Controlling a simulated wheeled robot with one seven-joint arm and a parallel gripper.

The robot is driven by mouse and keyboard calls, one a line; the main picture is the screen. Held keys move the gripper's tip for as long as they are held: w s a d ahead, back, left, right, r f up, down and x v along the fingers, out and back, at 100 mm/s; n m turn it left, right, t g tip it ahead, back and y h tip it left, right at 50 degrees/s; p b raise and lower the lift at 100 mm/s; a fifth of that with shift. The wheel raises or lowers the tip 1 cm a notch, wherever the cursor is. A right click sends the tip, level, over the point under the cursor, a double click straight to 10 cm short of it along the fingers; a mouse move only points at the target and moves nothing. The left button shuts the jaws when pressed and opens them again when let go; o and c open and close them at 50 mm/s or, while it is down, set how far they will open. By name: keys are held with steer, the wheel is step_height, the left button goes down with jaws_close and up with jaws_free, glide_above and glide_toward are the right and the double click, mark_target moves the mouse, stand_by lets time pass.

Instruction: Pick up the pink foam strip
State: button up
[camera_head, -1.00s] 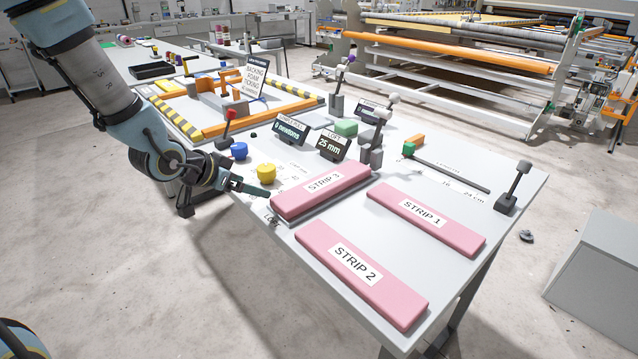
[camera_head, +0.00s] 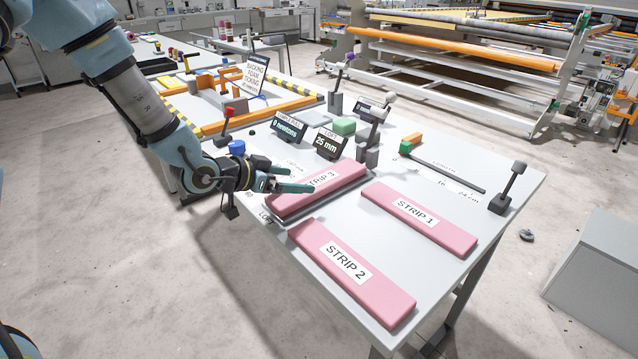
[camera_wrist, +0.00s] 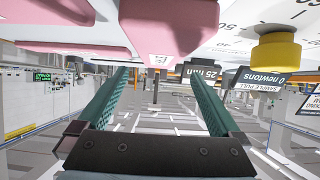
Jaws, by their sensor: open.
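Three pink foam strips lie on the white table in the head view. Strip 3 (camera_head: 340,178) rests on a grey raised plate, its label partly covered by my gripper. Strip 1 (camera_head: 418,217) lies to its right and Strip 2 (camera_head: 350,270) in front. My gripper (camera_head: 302,180) is open and empty, its green fingers across the left part of Strip 3 in the picture. Contact cannot be told. In the upside-down wrist view, a pink strip's end (camera_wrist: 165,30) shows above and between the open fingers (camera_wrist: 158,78).
Behind Strip 3 stand a 25 mm sign (camera_head: 329,143), a newtons sign (camera_head: 289,129) and a grey clamp post (camera_head: 372,140). A blue knob (camera_head: 237,147) is near my wrist. A yellow knob (camera_wrist: 276,52) shows in the wrist view. A black-handled lever (camera_head: 508,188) stands at the table's right corner.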

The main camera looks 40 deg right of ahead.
mark_target(319, 180)
steer(key=x, duration=0.3)
steer(key=shift+s+d+p, duration=0.1)
steer(key=shift+d+p, duration=0.15)
steer(key=shift+p, duration=0.1)
steer(key=shift+d+f+p, duration=0.15)
steer(key=shift+d+p, duration=0.2)
steer(key=shift+d, duration=0.1)
steer(key=shift+p+x, duration=1.05)
steer(key=shift+x, duration=1.2)
steer(key=shift+c, duration=0.4)
steer(key=c, duration=1.1)
step_height(319, 180, up, 10)
steer(key=b, duration=0.2)
steer(key=shift+b, duration=0.35)
